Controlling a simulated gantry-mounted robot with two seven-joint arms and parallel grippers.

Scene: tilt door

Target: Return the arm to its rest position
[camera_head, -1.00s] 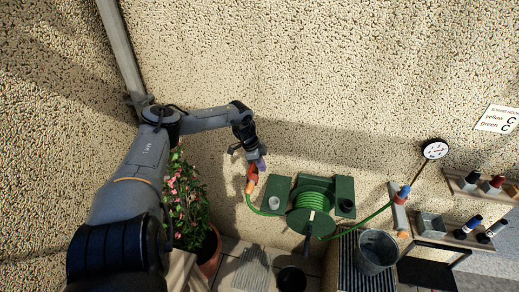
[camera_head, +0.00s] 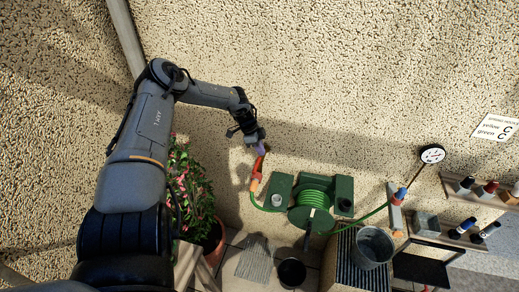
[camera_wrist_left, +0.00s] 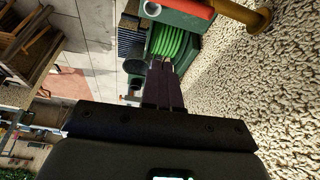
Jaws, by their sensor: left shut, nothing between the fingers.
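My left gripper (camera_head: 261,146) hangs at the end of my left arm, in front of the stucco wall. It is just above the orange-red hose nozzle (camera_head: 257,165). In the left wrist view my fingers (camera_wrist_left: 162,80) are together with nothing between them, and the red nozzle part (camera_wrist_left: 190,8) shows beyond them at the top. The head view does not make clear whether the fingertips are clear of the nozzle. My right gripper is in neither view.
The green hose reel (camera_head: 311,207) is below and right of the gripper. A flowering plant (camera_head: 190,190) stands close under my arm. A metal bucket (camera_head: 374,248), a gauge (camera_head: 432,155) and a bottle shelf (camera_head: 478,196) are at right.

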